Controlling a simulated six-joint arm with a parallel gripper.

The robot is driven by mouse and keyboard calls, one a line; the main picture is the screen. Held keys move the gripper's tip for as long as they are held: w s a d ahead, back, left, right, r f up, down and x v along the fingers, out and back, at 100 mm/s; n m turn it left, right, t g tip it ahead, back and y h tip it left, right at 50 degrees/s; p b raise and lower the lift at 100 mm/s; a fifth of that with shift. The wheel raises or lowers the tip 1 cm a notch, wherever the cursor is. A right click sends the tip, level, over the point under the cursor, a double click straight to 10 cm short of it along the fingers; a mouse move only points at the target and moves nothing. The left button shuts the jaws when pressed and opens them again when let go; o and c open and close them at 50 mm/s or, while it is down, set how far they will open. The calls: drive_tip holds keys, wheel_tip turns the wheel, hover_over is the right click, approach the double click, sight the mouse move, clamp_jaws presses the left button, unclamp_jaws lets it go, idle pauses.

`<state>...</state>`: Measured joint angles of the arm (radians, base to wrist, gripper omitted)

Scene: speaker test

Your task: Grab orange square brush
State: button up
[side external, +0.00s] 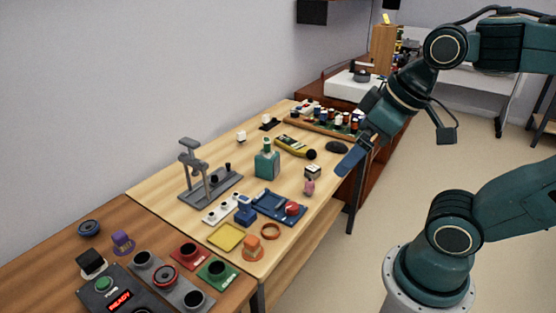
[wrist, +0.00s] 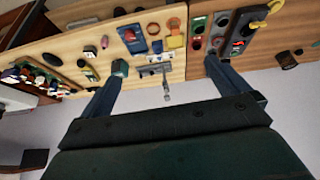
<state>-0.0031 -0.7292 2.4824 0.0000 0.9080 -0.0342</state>
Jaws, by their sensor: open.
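The orange brush (side external: 252,247) stands on the light wooden table near its front edge, with a blocky top on a wider base. It sits beside a flat yellow square tray (side external: 226,236) and an orange-brown ring (side external: 270,231). In the wrist view the brush (wrist: 174,25) shows small near the top. My gripper (side external: 350,162) is in the air above the right edge of the table, well apart from the brush. In the wrist view my gripper (wrist: 166,65) has its two fingers wide apart with nothing between them.
A blue tray (side external: 268,204) with a red knob is behind the ring. A grey stand (side external: 205,180) and a teal bottle (side external: 267,165) rise above the table. A darker table on the left holds a control box (side external: 112,290) and several coloured holders. Open floor is on the right.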

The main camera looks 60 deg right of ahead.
drive_tip(key=shift+s+f, duration=0.15)
drive_tip(key=shift+s, duration=0.05)
drive_tip(key=c, duration=1)
drive_tip(key=shift+o, duration=0.2)
drive_tip(key=w+f+n+g+y, duration=0.25)
drive_tip(key=w+f+n, duration=0.25)
drive_tip(key=w+n, duration=0.6)
drive_tip(key=w+f+n+g+y, duration=0.2)
drive_tip(key=w+f+n, duration=0.4)
drive_tip(key=w+f, duration=0.4)
drive_tip(key=shift+w+f+n+g, duration=0.35)
drive_tip(key=shift+f+g, duration=0.2)
drive_tip(key=shift+f, duration=1.8)
